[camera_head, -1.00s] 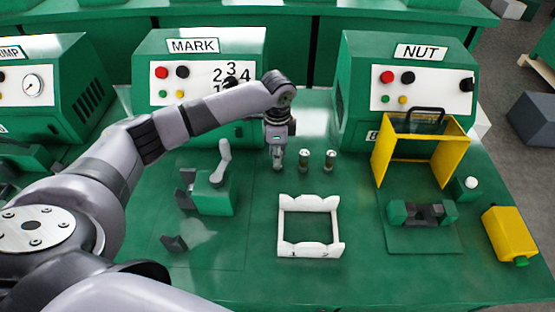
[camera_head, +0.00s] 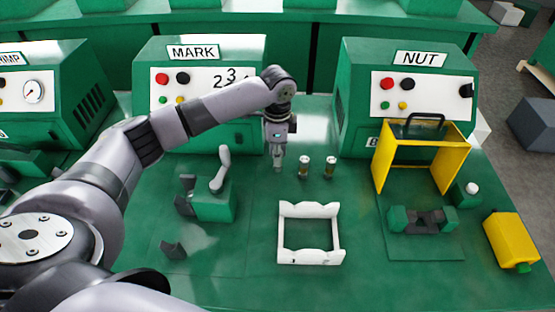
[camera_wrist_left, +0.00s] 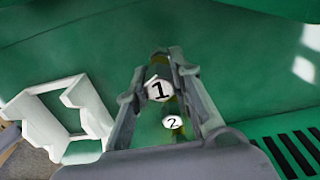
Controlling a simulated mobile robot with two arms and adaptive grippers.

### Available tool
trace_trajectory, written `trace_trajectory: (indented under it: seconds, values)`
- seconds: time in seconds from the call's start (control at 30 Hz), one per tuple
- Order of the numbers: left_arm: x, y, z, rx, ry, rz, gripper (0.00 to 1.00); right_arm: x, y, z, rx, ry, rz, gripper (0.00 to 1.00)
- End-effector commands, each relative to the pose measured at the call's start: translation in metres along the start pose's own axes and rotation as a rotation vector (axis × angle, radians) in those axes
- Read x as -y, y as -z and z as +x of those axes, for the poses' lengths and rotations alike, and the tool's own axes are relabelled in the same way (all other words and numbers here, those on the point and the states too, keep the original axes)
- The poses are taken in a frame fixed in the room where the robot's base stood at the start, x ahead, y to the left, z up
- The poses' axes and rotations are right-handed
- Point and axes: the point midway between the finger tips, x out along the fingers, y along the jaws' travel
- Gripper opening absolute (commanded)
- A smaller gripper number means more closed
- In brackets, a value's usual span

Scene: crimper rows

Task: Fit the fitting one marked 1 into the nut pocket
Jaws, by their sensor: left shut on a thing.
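My left gripper (camera_head: 278,165) is shut on the fitting marked 1 at the left end of a short row of fittings. In the left wrist view the white cap with the 1 (camera_wrist_left: 158,90) sits between the two fingers. In the head view two upright fittings, a nearer one (camera_head: 304,167) and a farther one (camera_head: 330,167), stand right of the gripper. The NUT machine (camera_head: 405,92) is at the right. In front of it is a green and dark grey holder (camera_head: 422,220); its pocket is too small to make out. My right gripper is out of view.
A yellow guard frame (camera_head: 452,160) with a dark handle stands between the NUT machine and the holder. A white open rack (camera_head: 310,257) lies at the centre front.

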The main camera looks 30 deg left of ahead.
Motion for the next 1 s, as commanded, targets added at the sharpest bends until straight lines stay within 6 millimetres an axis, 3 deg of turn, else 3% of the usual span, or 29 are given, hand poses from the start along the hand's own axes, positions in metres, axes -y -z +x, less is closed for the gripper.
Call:
trace_trajectory:
  seconds: [0.4, 0.6, 0.8, 1.0]
  values:
    - [0.001, 0.001, -0.114, -0.004, 0.004, 0.0, 0.0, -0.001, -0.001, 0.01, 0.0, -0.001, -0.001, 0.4]
    - [0.001, 0.0, -0.154, -0.001, 0.002, -0.001, 0.0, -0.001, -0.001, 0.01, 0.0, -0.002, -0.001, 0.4]
    - [0.001, 0.0, -0.17, 0.0, 0.0, -0.001, 0.0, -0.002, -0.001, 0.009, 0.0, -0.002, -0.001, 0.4]
    - [0.0, -0.001, -0.172, 0.0, -0.001, 0.002, 0.0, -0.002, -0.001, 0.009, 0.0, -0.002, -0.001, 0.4]
